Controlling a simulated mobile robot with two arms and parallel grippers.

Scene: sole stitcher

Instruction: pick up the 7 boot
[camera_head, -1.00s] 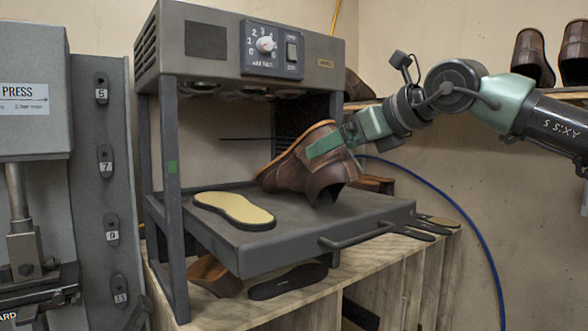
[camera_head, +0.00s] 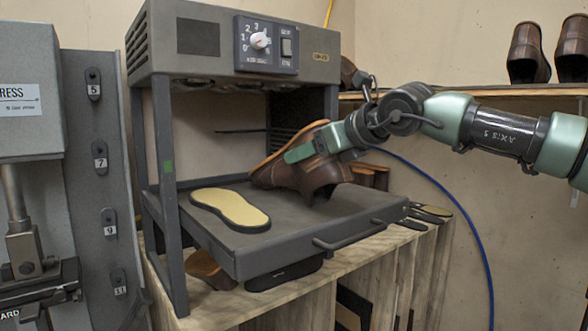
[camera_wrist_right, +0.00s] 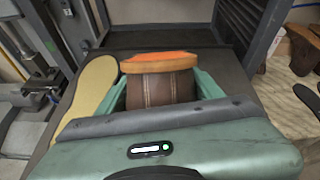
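A brown leather boot (camera_head: 322,174) with a tan sole edge is tipped over the heater's pull-out tray (camera_head: 290,246); I cannot tell whether it touches the tray. No number on it is readable. My right gripper (camera_head: 302,153) has its green fingers around the boot. In the right wrist view the boot (camera_wrist_right: 160,92) sits between both green fingers (camera_wrist_right: 162,90), its orange-tan edge facing away. A pale yellow sole (camera_head: 231,208) lies flat on the tray, left of the boot. My left gripper is not in view.
The heater's frame posts (camera_head: 170,190) and hood (camera_head: 230,40) enclose the tray's back. A press (camera_head: 25,90) and a panel numbered 5, 7, 9, 11 (camera_head: 100,160) stand left. More boots (camera_head: 528,54) stand on a shelf; another lies below the tray (camera_head: 210,269).

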